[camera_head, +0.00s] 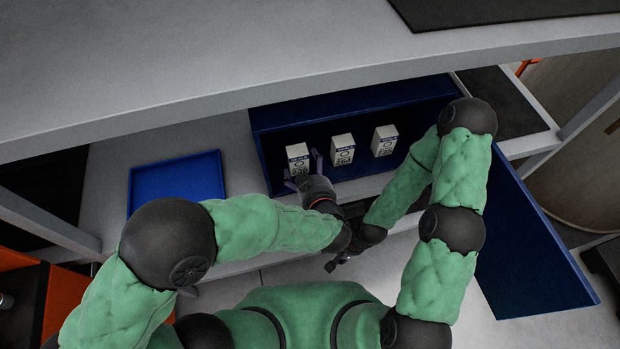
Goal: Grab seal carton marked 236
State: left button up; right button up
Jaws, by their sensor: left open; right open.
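Three small white cartons with blue top bands stand upright in a row inside a dark blue open-fronted bin (275,118). The left carton (298,153) has a number that looks like 236, but the print is small. The middle carton (343,148) seems to read 264, and the right carton (384,140) is hard to read. My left gripper (303,168) is open at the left carton, with one finger on each side of its lower part. I cannot tell whether they touch. My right gripper (337,263) is open and empty, lower down, away from the cartons.
A flat blue tray (177,178) lies on the shelf left of the bin. A grey upper shelf (200,70) overhangs the back. A dark blue panel (530,250) hangs at the right, beside my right arm. A grey upright stands at the far right.

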aim_at(304, 162)
pick_arm(q)
jog(key=shift+b+x, duration=1.1)
jog(key=shift+x, duration=2)
jog(key=c, duration=1)
